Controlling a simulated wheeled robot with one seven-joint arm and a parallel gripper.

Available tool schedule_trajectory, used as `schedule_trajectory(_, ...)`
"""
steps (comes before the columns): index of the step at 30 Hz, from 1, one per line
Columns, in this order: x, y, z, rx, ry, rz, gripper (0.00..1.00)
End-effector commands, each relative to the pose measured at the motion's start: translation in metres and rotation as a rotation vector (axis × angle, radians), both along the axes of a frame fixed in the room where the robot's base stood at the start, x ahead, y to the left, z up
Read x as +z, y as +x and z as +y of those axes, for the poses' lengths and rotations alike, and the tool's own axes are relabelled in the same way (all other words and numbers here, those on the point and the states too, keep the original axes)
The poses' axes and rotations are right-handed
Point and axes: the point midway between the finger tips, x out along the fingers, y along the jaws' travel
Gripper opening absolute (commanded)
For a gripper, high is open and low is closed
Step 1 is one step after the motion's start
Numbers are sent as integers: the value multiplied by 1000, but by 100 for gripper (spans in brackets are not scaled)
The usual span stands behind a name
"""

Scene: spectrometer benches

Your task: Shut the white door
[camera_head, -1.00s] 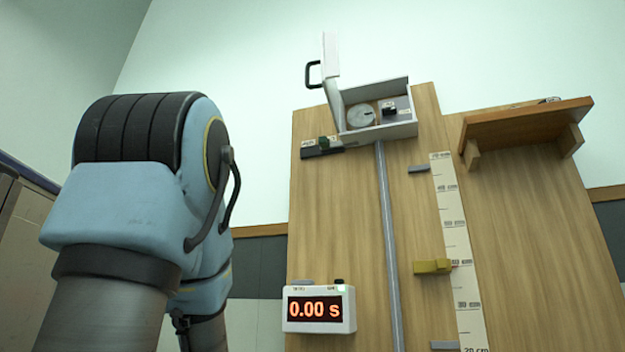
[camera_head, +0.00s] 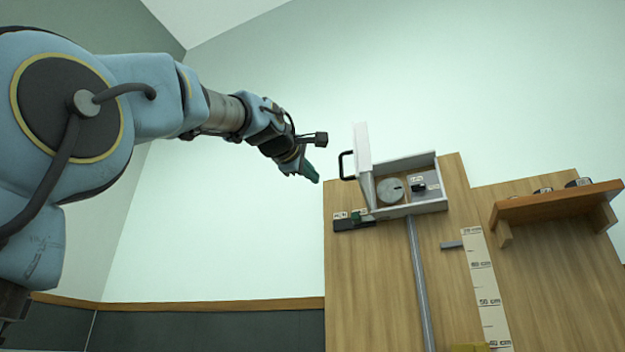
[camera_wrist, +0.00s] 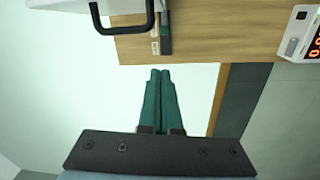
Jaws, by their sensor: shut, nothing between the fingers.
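The white door (camera_head: 361,150) stands open at the left side of a white box (camera_head: 441,203) on the wooden board. Its black handle (camera_head: 342,166) sticks out to the left. Inside the box are a round grey disc (camera_head: 391,191) and a small black knob. My gripper (camera_head: 314,178) has green fingers, shut and empty, just left of the handle and apart from it. In the wrist view the fingers (camera_wrist: 160,74) lie together, and the door's handle (camera_wrist: 122,27) shows above them to the left.
A wooden shelf (camera_head: 555,205) juts out right of the box. A black switch block (camera_head: 354,223) sits below the door. A grey rod (camera_head: 420,285) and a ruler (camera_head: 484,285) run down the board. The timer (camera_wrist: 303,38) shows at the right. Space left of the board is open.

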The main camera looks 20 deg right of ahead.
Motion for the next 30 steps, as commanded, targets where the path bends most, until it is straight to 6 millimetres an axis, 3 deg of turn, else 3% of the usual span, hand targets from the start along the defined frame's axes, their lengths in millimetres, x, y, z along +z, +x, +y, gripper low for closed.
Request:
schedule_trajectory(3,21,-11,0,-19,-45,-3,0)
schedule_trajectory(7,25,-5,-7,-20,-51,-1,0)
schedule_trajectory(22,35,62,-69,-18,-47,-2,0)
schedule_trajectory(30,27,30,-71,-19,-48,-5,0)
